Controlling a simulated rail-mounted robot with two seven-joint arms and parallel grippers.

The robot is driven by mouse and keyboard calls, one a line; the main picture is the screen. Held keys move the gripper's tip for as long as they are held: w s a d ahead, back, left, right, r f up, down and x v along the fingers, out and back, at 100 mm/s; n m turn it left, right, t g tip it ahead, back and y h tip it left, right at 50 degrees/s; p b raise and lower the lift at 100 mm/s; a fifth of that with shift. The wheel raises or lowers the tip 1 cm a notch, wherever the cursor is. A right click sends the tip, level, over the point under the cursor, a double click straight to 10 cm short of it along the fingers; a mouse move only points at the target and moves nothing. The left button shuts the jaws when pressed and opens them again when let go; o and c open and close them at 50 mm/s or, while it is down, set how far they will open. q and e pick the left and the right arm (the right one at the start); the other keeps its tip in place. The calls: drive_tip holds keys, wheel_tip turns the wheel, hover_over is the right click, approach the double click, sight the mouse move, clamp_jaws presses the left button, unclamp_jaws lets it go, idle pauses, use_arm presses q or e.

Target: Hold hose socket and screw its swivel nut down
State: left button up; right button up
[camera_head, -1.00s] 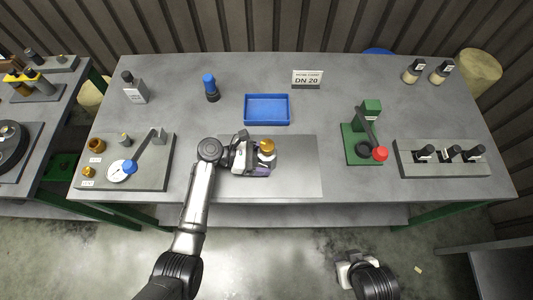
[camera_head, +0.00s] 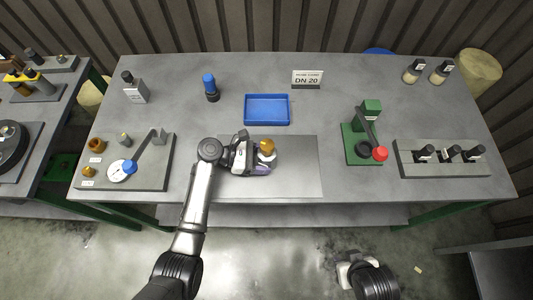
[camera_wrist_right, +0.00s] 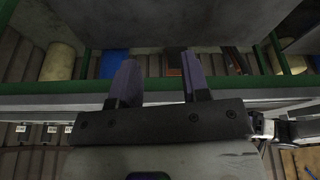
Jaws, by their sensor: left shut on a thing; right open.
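My left gripper (camera_head: 262,157) is over the light mat (camera_head: 299,180) at the front middle of the table. It is shut on the hose socket (camera_head: 266,147), whose gold-coloured top shows beside the fingers. The lower part of the socket is hidden by the gripper, and I cannot tell the swivel nut apart from the socket. My right gripper (camera_head: 345,270) is low in front of the table, away from the socket. In the right wrist view its two fingers (camera_wrist_right: 157,85) are apart with nothing between them.
A blue tray (camera_head: 267,123) lies behind the mat. A green press with a red knob (camera_head: 380,153) stands to the right, near a grey block with black-handled tools (camera_head: 440,171). A gauge board (camera_head: 150,178) is at the left. The mat's right part is clear.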

sight(267, 145)
drive_tip(key=shift+o, duration=0.2)
